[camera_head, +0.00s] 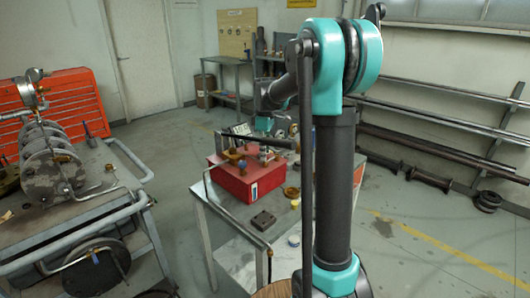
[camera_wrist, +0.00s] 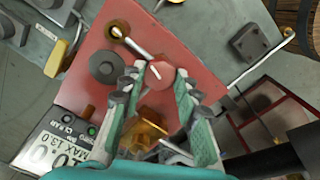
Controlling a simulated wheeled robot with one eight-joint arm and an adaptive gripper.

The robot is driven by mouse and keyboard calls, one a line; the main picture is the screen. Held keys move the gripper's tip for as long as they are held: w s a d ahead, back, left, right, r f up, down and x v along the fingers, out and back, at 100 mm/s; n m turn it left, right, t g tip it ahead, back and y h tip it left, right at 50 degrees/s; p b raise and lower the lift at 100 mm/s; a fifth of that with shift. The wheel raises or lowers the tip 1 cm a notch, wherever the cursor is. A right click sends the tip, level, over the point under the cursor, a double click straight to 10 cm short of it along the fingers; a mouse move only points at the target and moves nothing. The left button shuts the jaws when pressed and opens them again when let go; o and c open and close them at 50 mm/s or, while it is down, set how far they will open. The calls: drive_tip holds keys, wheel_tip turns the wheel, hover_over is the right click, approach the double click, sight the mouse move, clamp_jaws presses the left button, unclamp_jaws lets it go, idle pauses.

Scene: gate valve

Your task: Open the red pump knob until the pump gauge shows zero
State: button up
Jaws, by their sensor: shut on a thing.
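The red pump box (camera_head: 240,182) sits on the metal table and fills the middle of the wrist view (camera_wrist: 100,38). The red knob (camera_wrist: 160,74) is on its top, with a pale line across it. My gripper (camera_wrist: 160,72) is over the box, its two fingertips closed on either side of the knob. The gauge (camera_wrist: 62,143) is a white display at lower left of the wrist view; it seems to read 10.0, partly cut off, with MAX 13.0 below. In the head view the gauge (camera_head: 241,129) is too small to read.
A dark knob (camera_wrist: 104,66), a brass fitting with a metal lever (camera_wrist: 118,31) and a brass part (camera_wrist: 148,128) stand near the red knob. A dark square block (camera_head: 264,220) lies on the table. A cart with machinery (camera_head: 50,165) stands left, with clear floor between.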

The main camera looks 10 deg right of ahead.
drive_tip(key=n, duration=0.6)
drive_tip(key=shift+n, duration=0.4)
idle(0.3)
drive_tip(key=o, duration=1.2)
drive_tip(key=shift+c, duration=0.2)
wheel_tip(320, 180, up, 12)
